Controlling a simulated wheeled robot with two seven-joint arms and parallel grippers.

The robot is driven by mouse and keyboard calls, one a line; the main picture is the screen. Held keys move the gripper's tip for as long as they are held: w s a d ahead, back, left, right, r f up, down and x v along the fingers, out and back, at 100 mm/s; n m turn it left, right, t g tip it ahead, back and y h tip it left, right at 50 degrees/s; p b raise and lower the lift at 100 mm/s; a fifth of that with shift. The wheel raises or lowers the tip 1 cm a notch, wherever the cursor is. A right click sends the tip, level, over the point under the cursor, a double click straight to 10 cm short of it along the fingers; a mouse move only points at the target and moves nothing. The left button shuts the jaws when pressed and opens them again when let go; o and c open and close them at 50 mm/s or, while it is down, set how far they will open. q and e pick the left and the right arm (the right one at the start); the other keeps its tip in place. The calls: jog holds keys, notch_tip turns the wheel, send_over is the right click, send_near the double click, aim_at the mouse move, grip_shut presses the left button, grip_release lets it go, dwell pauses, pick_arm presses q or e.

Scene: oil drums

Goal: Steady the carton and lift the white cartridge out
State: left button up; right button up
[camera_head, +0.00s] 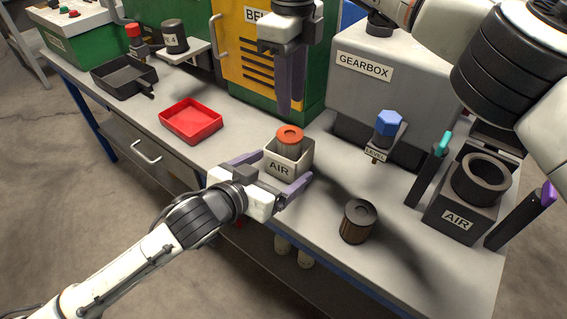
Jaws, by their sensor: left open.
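The pale carton (280,169), marked AIR, stands on the bench. A cartridge (289,138) with an orange top ring stands in it; only its upper part shows, and its body looks brownish in this light. My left gripper (286,166) is open, with one purple finger along each side of the carton; I cannot tell whether they touch it. My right gripper (291,108) hangs above and behind the carton, fingers pointing down. Its fingers overlap in this view, so its opening is unclear.
A dark brown cartridge (358,221) stands right of the carton. A red tray (191,121) lies left. A dark AIR housing (463,212) with an open round top stands far right.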

pick_arm(q)
jog(key=shift+x, duration=1.7)
jog(key=c, duration=1.1)
pick_arm(e)
jog(key=shift+o, duration=0.2)
